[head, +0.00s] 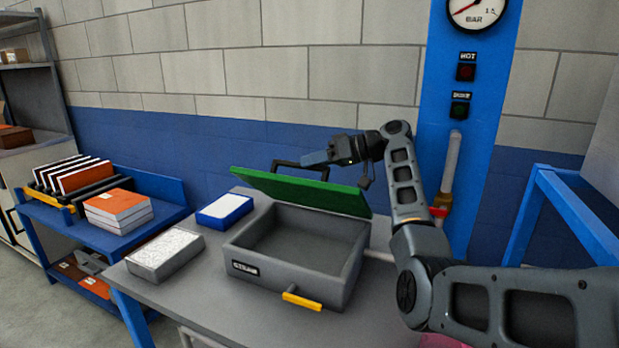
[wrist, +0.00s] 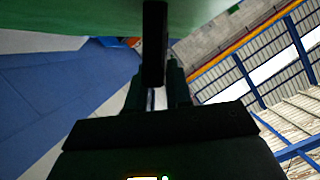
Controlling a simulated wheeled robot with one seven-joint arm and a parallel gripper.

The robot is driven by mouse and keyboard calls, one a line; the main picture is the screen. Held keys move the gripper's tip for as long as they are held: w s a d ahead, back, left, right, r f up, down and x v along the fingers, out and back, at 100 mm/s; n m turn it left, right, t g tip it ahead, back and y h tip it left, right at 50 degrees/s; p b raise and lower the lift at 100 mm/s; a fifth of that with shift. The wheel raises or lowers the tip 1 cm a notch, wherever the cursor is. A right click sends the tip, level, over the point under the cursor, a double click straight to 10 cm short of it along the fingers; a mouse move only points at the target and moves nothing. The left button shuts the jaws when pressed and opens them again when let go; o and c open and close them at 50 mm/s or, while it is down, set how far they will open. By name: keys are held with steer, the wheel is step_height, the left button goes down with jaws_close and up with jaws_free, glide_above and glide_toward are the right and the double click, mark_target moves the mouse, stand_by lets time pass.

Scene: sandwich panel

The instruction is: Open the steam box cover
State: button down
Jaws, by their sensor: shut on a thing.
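The steam box (head: 345,272) is a grey open-topped box on the table, with a label and a yellow handle (head: 301,300) on its front. Its green cover (head: 305,191) is raised and tilted at the back, and the empty-looking inside shows. A black handle (head: 285,165) stands on the cover's far side. My gripper (head: 318,159) is behind and above the cover at that handle. In the wrist view, my gripper (wrist: 153,98) is shut on the dark handle bar (wrist: 154,45), with the green cover (wrist: 60,15) above it.
A grey tray with white filling (head: 165,254) and a blue-rimmed white tray (head: 224,208) sit left of the box. A blue rack (head: 155,188) with orange-topped blocks stands farther left. A blue panel (head: 465,100) with gauge and red-handled pipe valve is behind my arm.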

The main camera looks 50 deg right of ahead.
steer(key=shift+w+d+r, duration=0.1)
steer(key=shift+d, duration=0.45)
steer(key=c, duration=1.3)
jaws_free()
steer(key=shift+c, duration=0.2)
steer(key=shift+o, duration=1.1)
steer(key=shift+a, duration=0.1)
